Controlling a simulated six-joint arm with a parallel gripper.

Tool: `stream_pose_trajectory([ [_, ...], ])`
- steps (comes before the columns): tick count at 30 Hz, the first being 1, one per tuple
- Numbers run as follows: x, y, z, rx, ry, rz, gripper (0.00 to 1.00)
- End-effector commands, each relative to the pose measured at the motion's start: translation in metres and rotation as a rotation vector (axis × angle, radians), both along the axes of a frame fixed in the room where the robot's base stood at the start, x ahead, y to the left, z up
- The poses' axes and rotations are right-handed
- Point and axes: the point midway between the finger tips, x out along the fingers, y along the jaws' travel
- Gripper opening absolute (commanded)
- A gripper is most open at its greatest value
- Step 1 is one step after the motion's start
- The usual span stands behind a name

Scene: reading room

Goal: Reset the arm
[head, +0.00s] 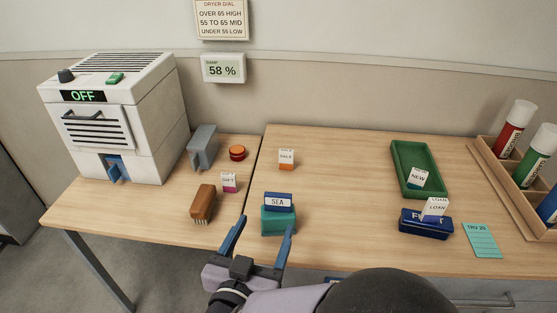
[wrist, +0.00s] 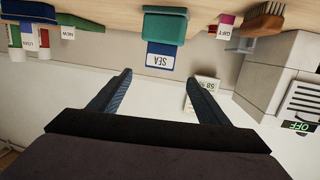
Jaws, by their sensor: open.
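My gripper (head: 265,225) is open at the near edge of the table in the head view, its two blue fingers spread apart. Nothing shows between them in the wrist view (wrist: 158,78). In the head view the fingers appear on either side of the front of a teal block (head: 279,221) with a blue-and-white SEA card (head: 278,202). The wrist view is upside down; there the teal block (wrist: 163,27) and SEA card (wrist: 160,62) appear beyond the fingertips, apart from them.
A white machine (head: 115,125) reading OFF stands left. A brown brush (head: 203,203), grey block (head: 202,147), red-orange round piece (head: 237,153), GIFT (head: 229,182) and SALE (head: 286,159) tags lie nearby. Right are a green tray (head: 408,157), blue pad (head: 426,223) and tube rack (head: 500,184).

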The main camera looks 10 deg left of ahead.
Motion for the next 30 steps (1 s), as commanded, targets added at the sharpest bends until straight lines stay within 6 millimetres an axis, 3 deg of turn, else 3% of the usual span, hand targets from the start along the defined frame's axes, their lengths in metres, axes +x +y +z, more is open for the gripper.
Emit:
stream_pose_trajectory([
  [5,0.008,0.011,-0.006,0.036,0.045,0.037,0.70],
  [8,0.016,0.028,-0.014,0.083,0.107,0.095,0.70],
  [15,0.034,0.091,-0.028,0.218,0.326,0.339,0.70],
  [22,0.026,0.135,-0.024,0.267,0.541,0.606,0.70],
  [26,0.015,0.136,-0.021,0.248,0.664,0.731,0.70],
  [29,0.009,0.113,-0.027,0.210,0.777,0.780,0.70],
  [30,0.007,0.097,-0.032,0.191,0.828,0.783,0.70],
])
